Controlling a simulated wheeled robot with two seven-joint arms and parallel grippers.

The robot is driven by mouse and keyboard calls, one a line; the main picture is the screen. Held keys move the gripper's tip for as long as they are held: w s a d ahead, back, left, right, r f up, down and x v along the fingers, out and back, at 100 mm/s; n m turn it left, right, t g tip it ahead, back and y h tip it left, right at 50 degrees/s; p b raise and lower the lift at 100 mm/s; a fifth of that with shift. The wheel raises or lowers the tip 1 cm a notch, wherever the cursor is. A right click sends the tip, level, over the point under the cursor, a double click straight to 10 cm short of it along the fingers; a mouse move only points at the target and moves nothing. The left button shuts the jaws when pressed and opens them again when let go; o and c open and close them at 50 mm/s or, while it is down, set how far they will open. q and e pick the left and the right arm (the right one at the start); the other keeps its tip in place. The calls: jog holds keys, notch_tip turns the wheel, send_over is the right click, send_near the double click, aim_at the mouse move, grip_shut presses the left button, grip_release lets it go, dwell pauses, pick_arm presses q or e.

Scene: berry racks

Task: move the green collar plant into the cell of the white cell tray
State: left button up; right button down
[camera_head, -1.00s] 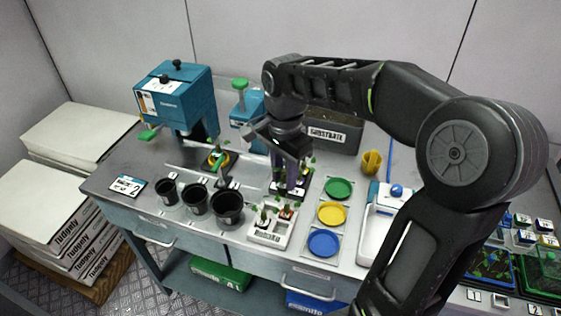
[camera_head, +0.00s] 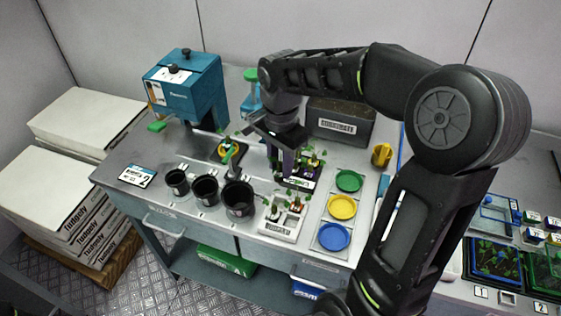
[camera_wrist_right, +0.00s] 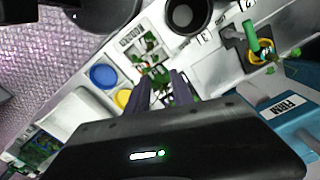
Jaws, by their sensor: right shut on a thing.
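My right gripper (camera_head: 284,172) points down, low over the front left of a dark plant rack (camera_head: 298,184). In the right wrist view its fingers (camera_wrist_right: 165,82) are close together around a small green plant (camera_wrist_right: 158,76). The fingers mostly hide it, and its collar colour cannot be made out. The white cell tray (camera_head: 277,237) is just in front of the gripper and holds plants with a dark and a reddish collar; it also shows in the right wrist view (camera_wrist_right: 133,46). My left gripper is not in view.
Three black pots (camera_head: 206,190) stand left of the tray. Green, yellow and blue dishes (camera_head: 334,236) lie right of it. A substrate box (camera_head: 340,124) and a yellow cup (camera_head: 381,155) are behind.

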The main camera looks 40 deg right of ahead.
jog(key=shift+f+b, duration=1.8)
jog(key=shift+f, duration=0.95)
jog(key=shift+f+b, duration=2.5)
jog(key=shift+f, duration=0.5)
jog(key=c, duration=1)
grip_release()
